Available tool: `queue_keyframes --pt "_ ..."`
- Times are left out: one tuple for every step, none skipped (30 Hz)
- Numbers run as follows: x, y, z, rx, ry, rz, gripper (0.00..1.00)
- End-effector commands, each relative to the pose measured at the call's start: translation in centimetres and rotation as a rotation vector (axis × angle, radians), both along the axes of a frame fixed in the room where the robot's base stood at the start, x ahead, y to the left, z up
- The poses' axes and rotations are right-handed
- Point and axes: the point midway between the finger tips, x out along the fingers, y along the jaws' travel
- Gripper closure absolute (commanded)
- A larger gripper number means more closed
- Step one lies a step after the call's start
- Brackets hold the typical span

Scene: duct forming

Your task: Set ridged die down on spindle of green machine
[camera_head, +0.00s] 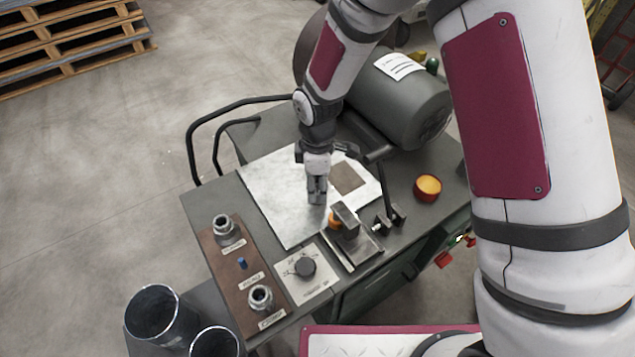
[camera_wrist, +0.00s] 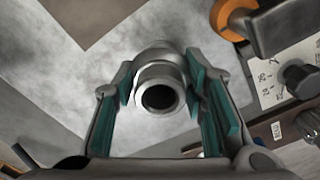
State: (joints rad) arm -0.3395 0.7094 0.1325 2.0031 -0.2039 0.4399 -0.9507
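My gripper (camera_head: 316,196) is over the pale metal sheet on the top of the green machine (camera_head: 205,200). In the wrist view its teal-padded fingers (camera_wrist: 162,98) are closed against the sides of a stepped grey metal die (camera_wrist: 142,75) with a round bore. I cannot make out ridges on it. In the head view the die is hard to tell from the fingers. I cannot single out the spindle with certainty; a grey block with an orange ring (camera_head: 334,222) stands just right of and below my gripper, and shows top right in the wrist view (camera_wrist: 226,16).
A brown board (camera_head: 226,272) at the left front holds two metal dies (camera_head: 226,230) (camera_head: 260,297) and a bare blue peg (camera_head: 241,263) between them. A dial panel (camera_head: 322,278), a large grey motor (camera_head: 405,108) and a red-and-yellow button (camera_head: 428,187) stand around. Dark pipes (camera_head: 160,312) are at lower left.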

Motion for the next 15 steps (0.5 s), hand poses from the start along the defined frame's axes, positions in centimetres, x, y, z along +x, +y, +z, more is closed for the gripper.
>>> queue_keyframes --pt "0.0 0.01 0.04 0.0 0.0 0.0 0.45" --pt "0.0 0.0 0.04 0.0 0.0 0.0 0.4" --pt "0.0 0.0 0.04 0.0 0.0 0.0 0.4" --pt "-0.01 0.0 0.04 0.0 0.0 0.0 0.4" --pt "-0.01 0.0 0.04 0.0 0.0 0.0 0.4" --pt "-0.01 -0.01 0.04 0.0 0.0 0.0 0.4" --pt "-0.01 -0.01 0.03 0.0 0.0 0.0 0.4" --pt "-0.02 -0.01 0.03 0.0 0.0 0.0 0.4" --pt "-0.06 -0.03 -0.02 -0.001 0.002 0.0 0.4" --pt "-0.06 -0.03 -0.01 -0.001 0.001 0.0 0.4" --pt "-0.06 -0.03 0.03 -0.001 0.001 0.0 0.4" --pt "-0.04 -0.03 0.16 -0.001 0.001 0.0 0.4" --pt "-0.02 -0.02 0.32 0.0 0.001 0.0 0.4" --pt "-0.01 -0.02 0.54 0.0 0.0 0.0 0.4" --pt "0.01 0.0 0.93 0.0 0.0 0.0 0.4"
